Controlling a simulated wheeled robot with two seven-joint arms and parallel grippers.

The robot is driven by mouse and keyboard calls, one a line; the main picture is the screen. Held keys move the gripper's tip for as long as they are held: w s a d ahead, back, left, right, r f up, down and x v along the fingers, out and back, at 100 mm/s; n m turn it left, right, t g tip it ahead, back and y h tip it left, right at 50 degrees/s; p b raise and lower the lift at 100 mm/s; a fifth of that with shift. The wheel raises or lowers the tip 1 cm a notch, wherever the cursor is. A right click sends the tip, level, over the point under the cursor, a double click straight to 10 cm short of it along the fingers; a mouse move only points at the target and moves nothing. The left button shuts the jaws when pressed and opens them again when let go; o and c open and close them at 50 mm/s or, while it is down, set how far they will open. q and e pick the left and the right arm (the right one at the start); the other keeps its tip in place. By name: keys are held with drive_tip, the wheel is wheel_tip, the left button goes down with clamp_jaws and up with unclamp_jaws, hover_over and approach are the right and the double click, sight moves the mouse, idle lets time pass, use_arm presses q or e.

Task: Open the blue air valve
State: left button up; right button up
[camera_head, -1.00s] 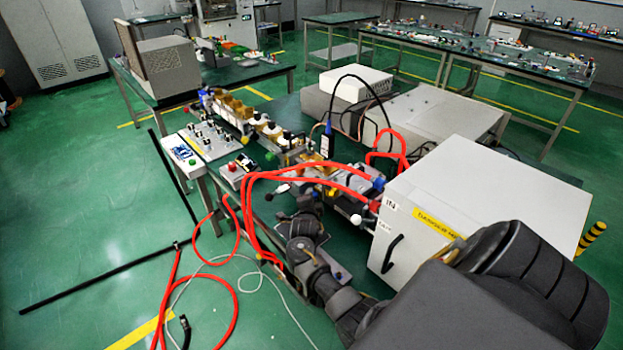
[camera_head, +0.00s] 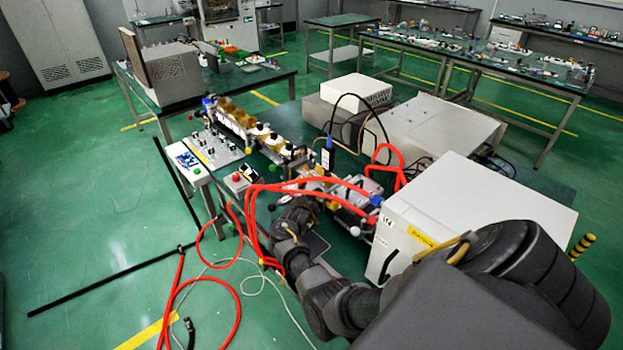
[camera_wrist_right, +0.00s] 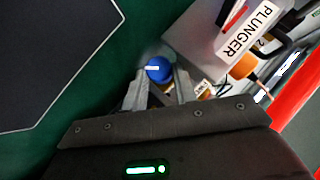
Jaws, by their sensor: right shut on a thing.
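The blue air valve knob (camera_wrist_right: 159,69) has a white mark across its top. It sits between the fingertips of my right gripper (camera_wrist_right: 160,84) in the right wrist view, and the gripper is shut on it. The valve's lower part is hidden by the fingers. In the head view my right arm (camera_head: 300,240) reaches from the lower right to the front edge of the equipment bench. The blue knob is too small or hidden to make out there. My left gripper is not in view.
A plate labelled PLUNGER (camera_wrist_right: 249,28) and an orange part (camera_wrist_right: 244,66) lie close to the right of the gripper. Red hoses (camera_head: 300,187) run along the bench front. A large white box (camera_head: 480,215) stands right of the arm. A dark panel (camera_wrist_right: 50,55) lies at left.

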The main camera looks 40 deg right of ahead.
drive_tip(key=o, duration=0.8)
drive_tip(key=shift+o, duration=0.9)
drive_tip(key=shift+r, duration=0.1)
